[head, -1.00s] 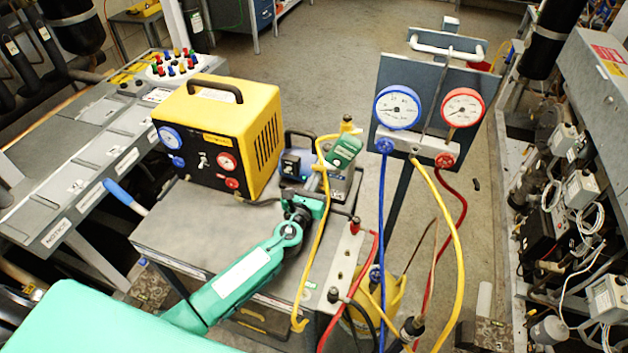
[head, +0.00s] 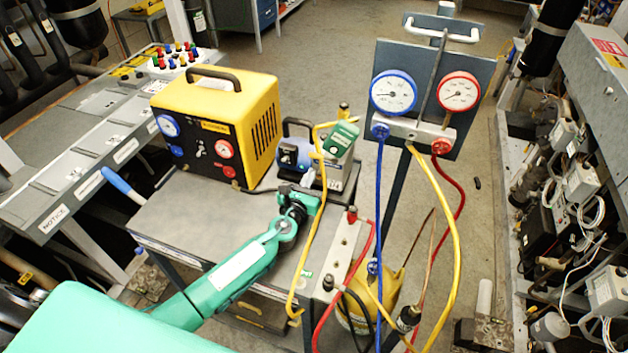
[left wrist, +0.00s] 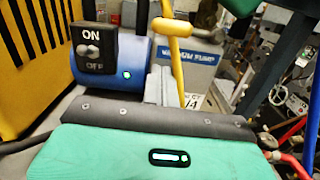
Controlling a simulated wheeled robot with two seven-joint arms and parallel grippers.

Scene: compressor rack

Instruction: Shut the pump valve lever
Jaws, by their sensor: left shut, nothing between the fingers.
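The blue vacuum pump (head: 343,180) stands on the grey cart, with a black ON/OFF switch box on it. In the left wrist view the pump (left wrist: 125,66) shows its switch and a small lit light. A dark green part (head: 342,138) sits above the pump. A yellow T-shaped piece (left wrist: 172,27) stands beside the pump in the left wrist view; I cannot tell whether it is the valve lever or a hose end. My left gripper (head: 320,186) is shut and empty, low in front of the pump; its fingers (left wrist: 158,86) point toward it. My right gripper is out of view.
A yellow hose (head: 313,220) hangs just right of my left gripper. A yellow-black machine (head: 217,130) stands left on the cart (head: 185,225). A gauge panel (head: 425,65) with blue, red and yellow hoses stands at the right. Open floor lies behind.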

